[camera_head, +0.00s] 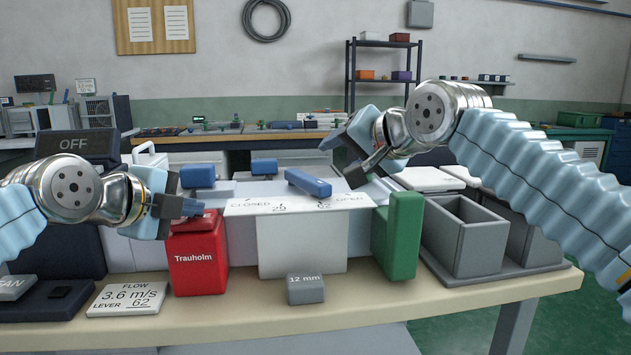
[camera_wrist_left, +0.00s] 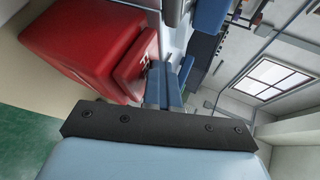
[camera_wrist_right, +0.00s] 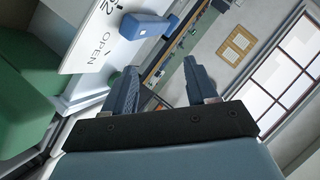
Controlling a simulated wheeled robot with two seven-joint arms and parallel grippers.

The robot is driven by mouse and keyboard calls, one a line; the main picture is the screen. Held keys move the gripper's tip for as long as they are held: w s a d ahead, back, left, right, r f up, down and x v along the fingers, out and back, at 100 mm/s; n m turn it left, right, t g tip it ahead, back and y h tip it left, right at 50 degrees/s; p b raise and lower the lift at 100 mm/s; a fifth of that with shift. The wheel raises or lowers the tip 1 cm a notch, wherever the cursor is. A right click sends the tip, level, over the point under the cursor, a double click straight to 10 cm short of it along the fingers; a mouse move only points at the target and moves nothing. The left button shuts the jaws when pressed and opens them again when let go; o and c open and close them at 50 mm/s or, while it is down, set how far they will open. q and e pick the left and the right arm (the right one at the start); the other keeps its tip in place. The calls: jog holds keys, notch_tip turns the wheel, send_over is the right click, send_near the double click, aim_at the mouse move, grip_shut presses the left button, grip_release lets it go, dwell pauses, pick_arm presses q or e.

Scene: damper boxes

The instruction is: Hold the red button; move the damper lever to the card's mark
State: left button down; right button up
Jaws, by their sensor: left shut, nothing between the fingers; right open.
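The red box labelled Trauholm (camera_head: 198,262) stands left of the middle. Its raised red button (camera_head: 194,222) is partly covered by my left gripper (camera_head: 200,208), shut and empty, with its tips at the button; I cannot tell whether it is pressed. The left wrist view shows the button (camera_wrist_left: 136,66) beside the fingers. The blue damper lever (camera_head: 308,183) lies over a white scale (camera_head: 245,208), its near end close to the 62 mark. The white card (camera_head: 127,299) reads LEVER 62. My right gripper (camera_head: 358,178) is open and empty, right of the lever (camera_wrist_right: 145,27).
A green block (camera_head: 399,236) stands right of the scale, beside grey open bins (camera_head: 460,240). A grey 12 mm block (camera_head: 306,289) sits in front. Blue handles (camera_head: 197,176) and (camera_head: 264,167) stand behind. A dark OFF sign (camera_head: 78,146) is at the left.

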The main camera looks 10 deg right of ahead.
aim_at(316, 181)
jog(key=w+a+f+n, duration=0.1)
jog(key=w+f+n, duration=0.1)
jog(key=n, duration=0.1)
jog(key=w+a+f+n, duration=0.1)
jog(key=w+f+n, duration=0.1)
jog(key=n, duration=0.1)
jog(key=w+a+f+n, duration=0.2)
jog(key=w+n, duration=0.1)
jog(key=shift+f+n, duration=0.25)
jog(key=shift+n, duration=0.15)
grip_shut()
dwell(0.4)
